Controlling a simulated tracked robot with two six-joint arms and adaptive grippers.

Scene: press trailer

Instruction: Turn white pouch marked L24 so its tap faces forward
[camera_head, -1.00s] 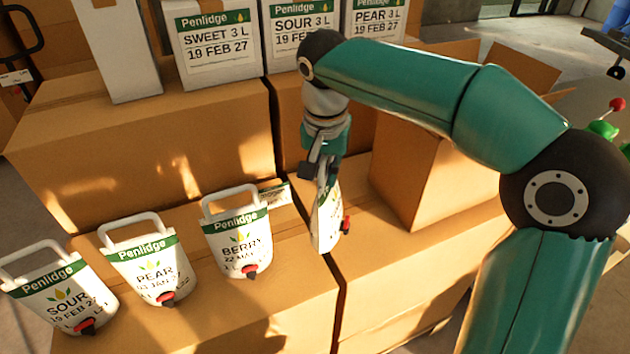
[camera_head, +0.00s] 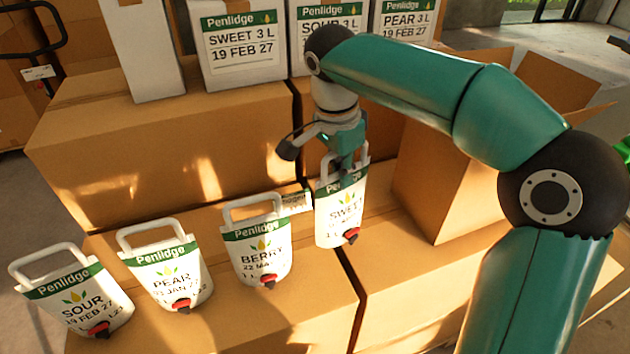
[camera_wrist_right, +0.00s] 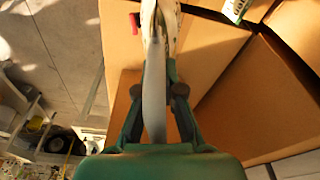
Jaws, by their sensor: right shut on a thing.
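A white pouch with a green Penlidge band, reading SWEET (camera_head: 340,212), hangs upright at the right end of the pouch row. Its lot mark is too small to read. Its red and black tap (camera_head: 351,236) is low on the front, facing the camera and slightly right. My right gripper (camera_head: 343,160) is above it, shut on its white handle. In the right wrist view the handle (camera_wrist_right: 153,92) runs between the fingers (camera_wrist_right: 155,95), and the pouch shows edge-on at the top. I cannot tell whether its base touches the carton. My left gripper is not in view.
Pouches BERRY (camera_head: 259,255), PEAR (camera_head: 170,276) and SOUR (camera_head: 77,301) stand leftward on the front carton (camera_head: 240,320). A small label (camera_head: 295,203) sits beside the held pouch. An open carton (camera_head: 440,190) is close right. White boxes (camera_head: 240,50) stand behind, higher up.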

